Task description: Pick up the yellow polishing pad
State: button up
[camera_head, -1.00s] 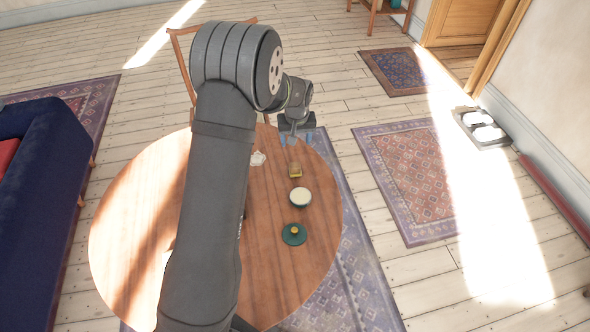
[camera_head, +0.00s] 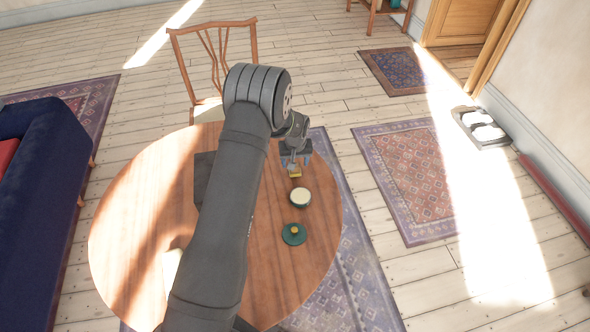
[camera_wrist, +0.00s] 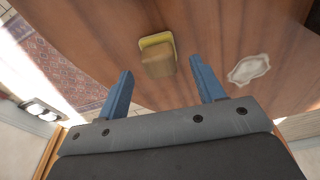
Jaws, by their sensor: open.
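The yellow polishing pad (camera_head: 294,174) lies on the round wooden table, near its far right edge. In the wrist view it shows as a small block (camera_wrist: 157,56) with a yellow rim and a brownish upper part. My gripper (camera_head: 295,161) is above the table at the pad's far side and partly covers it in the head view. In the wrist view my gripper (camera_wrist: 161,72) has its two blue fingers spread wide and empty. The pad appears just beyond the fingertips, roughly centred between them, and not touched.
A cream-topped bowl (camera_head: 300,197) and a green lid (camera_head: 293,235) with a yellow knob stand nearer on the round table (camera_head: 130,220). A white, wavy-edged item (camera_wrist: 249,69) lies right of the pad in the wrist view. A wooden chair (camera_head: 212,60) stands behind the table.

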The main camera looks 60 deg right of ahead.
jog(key=shift+w+d+f, duration=0.1)
jog(key=shift+d+f, duration=0.05)
jog(key=shift+f, duration=0.6)
jog(key=shift+w+d+f, duration=0.1)
jog(key=shift+f, duration=0.65)
jog(key=c, duration=1)
jog(key=shift+o, duration=0.2)
jog(key=shift+r, duration=0.2)
jog(key=shift+r, duration=0.25)
jog(key=r, duration=0.3)
jog(key=shift+s+r, duration=0.25)
jog(key=shift+r, duration=0.1)
jog(key=s+a+r, duration=0.2)
jog(key=s+r, duration=0.4)
jog(key=s, duration=0.5)
jog(key=shift+r, duration=0.2)
